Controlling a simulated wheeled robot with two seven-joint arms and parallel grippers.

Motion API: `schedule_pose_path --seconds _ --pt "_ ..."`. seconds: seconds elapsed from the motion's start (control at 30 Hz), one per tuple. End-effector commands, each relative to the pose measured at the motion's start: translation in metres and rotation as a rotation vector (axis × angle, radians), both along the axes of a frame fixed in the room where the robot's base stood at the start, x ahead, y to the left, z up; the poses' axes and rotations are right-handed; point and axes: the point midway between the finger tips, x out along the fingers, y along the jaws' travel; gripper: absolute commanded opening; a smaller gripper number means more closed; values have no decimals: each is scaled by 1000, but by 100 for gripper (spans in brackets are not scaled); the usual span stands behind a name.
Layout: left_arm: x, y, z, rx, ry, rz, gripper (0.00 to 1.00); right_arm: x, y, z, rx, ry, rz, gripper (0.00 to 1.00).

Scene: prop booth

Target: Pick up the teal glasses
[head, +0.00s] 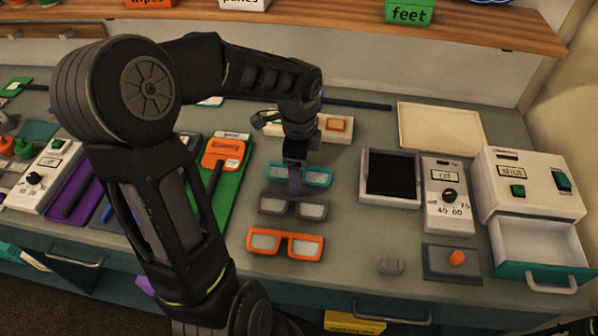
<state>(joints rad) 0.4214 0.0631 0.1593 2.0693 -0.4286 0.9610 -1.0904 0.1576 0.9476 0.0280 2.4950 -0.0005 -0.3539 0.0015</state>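The teal glasses (317,175) lie at the back of a column of three glasses on the grey counter. My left gripper (295,184) points down over their middle and hides part of the frame and the left lens. Its fingers overlap the glasses' bridge in the head view. I cannot tell whether they touch the glasses or how far apart the fingers are. My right gripper is out of view.
Grey glasses (293,207) and orange glasses (285,244) lie just in front. A black-screened tray (362,190), a dial box (447,218) and a white box with an open drawer (541,257) stand right. A green board (232,185) lies left. A shelf (330,22) runs behind.

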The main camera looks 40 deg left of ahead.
Motion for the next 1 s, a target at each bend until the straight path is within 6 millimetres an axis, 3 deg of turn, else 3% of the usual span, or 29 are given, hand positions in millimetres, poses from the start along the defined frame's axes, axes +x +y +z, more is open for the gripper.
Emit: schedule_pose_path --seconds 0.37,1.0 --pt "0 0 0 0 -1 0 75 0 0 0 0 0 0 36" --pt "0 0 0 0 0 0 22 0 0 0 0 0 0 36"
